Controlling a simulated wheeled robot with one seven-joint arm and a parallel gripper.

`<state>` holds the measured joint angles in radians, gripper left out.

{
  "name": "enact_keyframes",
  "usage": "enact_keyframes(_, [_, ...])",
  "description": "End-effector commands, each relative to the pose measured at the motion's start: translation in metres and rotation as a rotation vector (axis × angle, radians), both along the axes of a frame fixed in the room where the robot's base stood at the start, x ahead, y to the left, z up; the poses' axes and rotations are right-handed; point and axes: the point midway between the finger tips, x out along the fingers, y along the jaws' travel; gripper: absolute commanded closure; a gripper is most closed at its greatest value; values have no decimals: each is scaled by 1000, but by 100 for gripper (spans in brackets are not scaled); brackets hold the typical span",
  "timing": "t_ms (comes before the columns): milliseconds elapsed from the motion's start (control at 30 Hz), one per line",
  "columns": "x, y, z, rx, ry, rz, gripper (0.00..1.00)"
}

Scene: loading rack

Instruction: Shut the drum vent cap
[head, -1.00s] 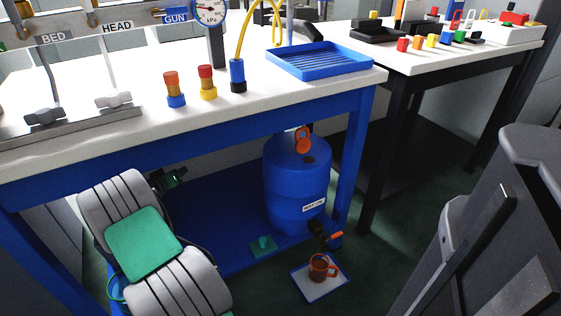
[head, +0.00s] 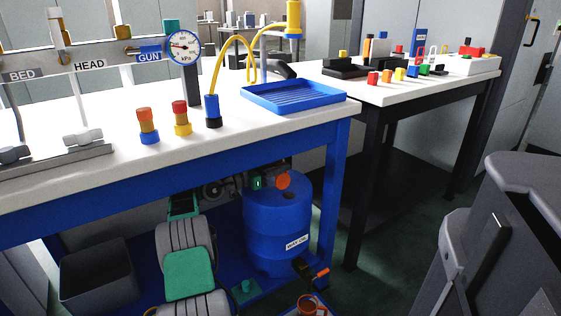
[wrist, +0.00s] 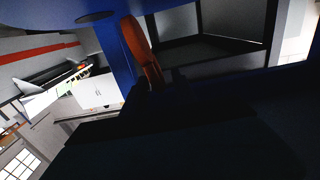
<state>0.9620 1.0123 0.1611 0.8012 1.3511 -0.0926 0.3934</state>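The blue drum (head: 272,232), labelled WAY OIL, stands on the bench's lower shelf. Its orange vent cap (head: 283,180) stands raised at the back of the drum top, and the dark opening (head: 289,195) in front of it is uncovered. My gripper (head: 264,182) is at the left side of the cap, very close to it. In the wrist view the orange cap (wrist: 147,52) rises just beyond the dark fingertips (wrist: 150,88). The fingers are in deep shadow; whether they touch the cap or how far apart they are does not show.
The white bench top (head: 150,185) and its blue front rail hang above my arm. A blue leg (head: 335,200) stands right of the drum. A black tap (head: 305,268) with an orange handle juts from the drum's lower front. A grey bin (head: 97,275) sits at left.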

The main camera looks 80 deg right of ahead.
Motion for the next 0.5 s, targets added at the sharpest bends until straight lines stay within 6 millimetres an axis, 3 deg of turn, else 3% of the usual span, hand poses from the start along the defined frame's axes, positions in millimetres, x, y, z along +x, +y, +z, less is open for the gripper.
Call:
enact_keyframes(333, [-6,-7,0,-1,1,2,67])
enact_keyframes(500, [-6,-7,0,0,0,2,80])
